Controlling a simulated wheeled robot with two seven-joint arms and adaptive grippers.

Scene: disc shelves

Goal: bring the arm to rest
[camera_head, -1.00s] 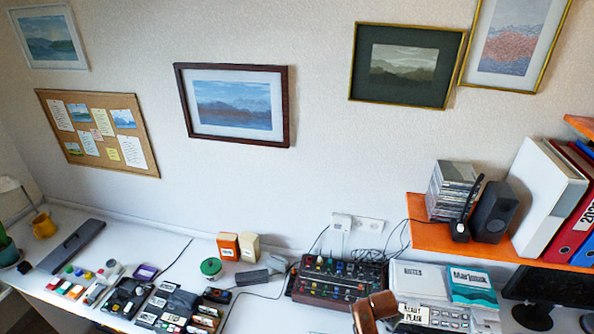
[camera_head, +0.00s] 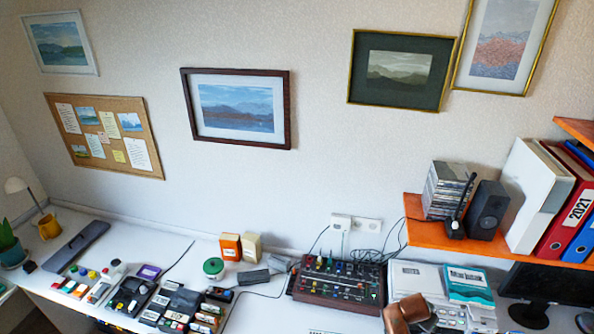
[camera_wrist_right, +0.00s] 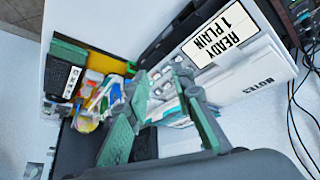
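My right gripper (camera_wrist_right: 160,85) shows in the right wrist view with its two green-padded fingers spread apart. Nothing is between the fingers. Beyond them are a white device with a "READY 1 PLAIN" label (camera_wrist_right: 219,34) and a cluttered area of small coloured items (camera_wrist_right: 95,95). In the head view a brown rounded part (camera_head: 407,313), which looks like part of my right arm, is at the bottom edge over the white desk equipment. The right fingers cannot be made out there. My left gripper is not in view.
The white desk (camera_head: 265,318) holds a dark mixer (camera_head: 340,283), a green-lidded round tin (camera_head: 213,267) and several small cases. An orange shelf (camera_head: 430,237) at right carries discs, a speaker (camera_head: 486,210) and binders (camera_head: 570,215). A monitor (camera_head: 548,285) stands below it.

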